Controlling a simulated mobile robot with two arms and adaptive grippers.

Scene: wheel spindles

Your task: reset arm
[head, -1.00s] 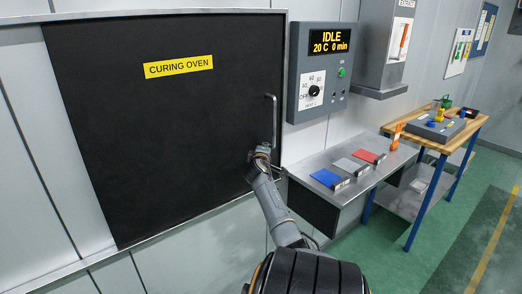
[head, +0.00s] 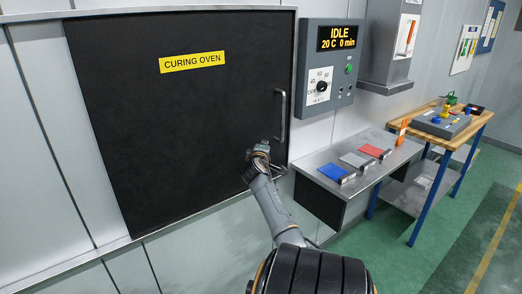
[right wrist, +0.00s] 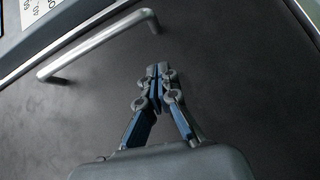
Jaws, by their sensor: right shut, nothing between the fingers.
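My right gripper (head: 262,147) is in front of the lower right part of the black curing oven door (head: 180,120), below and left of the door's handle (head: 281,115). In the right wrist view the gripper (right wrist: 157,72) has its fingers together with nothing between them. The metal handle (right wrist: 98,44) lies up and left of the fingertips, apart from them. The oven door is shut. My left gripper is not in view.
A control panel (head: 327,62) reading IDLE, 20 C, 0 min is right of the door. A metal shelf (head: 325,158) below holds blue, grey and red plates. A wooden-topped table (head: 468,133) stands farther right. Green floor (head: 415,255) is open at lower right.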

